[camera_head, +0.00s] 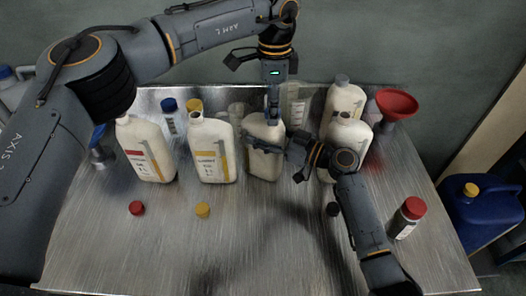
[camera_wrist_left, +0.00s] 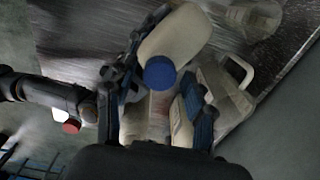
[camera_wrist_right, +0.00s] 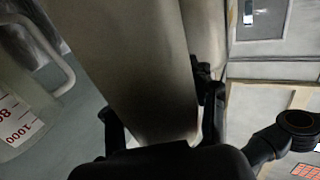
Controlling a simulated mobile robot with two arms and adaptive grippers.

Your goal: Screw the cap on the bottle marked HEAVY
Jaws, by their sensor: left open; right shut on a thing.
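A white bottle (camera_head: 262,165) stands in the middle of the metal table; I cannot read its label. In the left wrist view a white bottle (camera_wrist_left: 176,38) carries a blue cap (camera_wrist_left: 159,72), which lies between the fingers. My left gripper (camera_head: 273,112) points down over the middle bottle's neck and hides its top in the head view. It is open, with its fingers apart in the left wrist view (camera_wrist_left: 155,100). My right gripper (camera_head: 275,154) is shut on the middle bottle's body from the right. The right wrist view shows the pale bottle wall (camera_wrist_right: 140,70) between its fingers (camera_wrist_right: 160,125).
Open bottles with a red label (camera_head: 145,152) and yellow label (camera_head: 212,155) stand left. Another white bottle (camera_head: 352,132) stands right, partly behind my right arm. A red cap (camera_head: 136,208), yellow cap (camera_head: 203,210) and dark cap (camera_head: 332,209) lie in front. A red funnel (camera_head: 397,104) stands back right.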

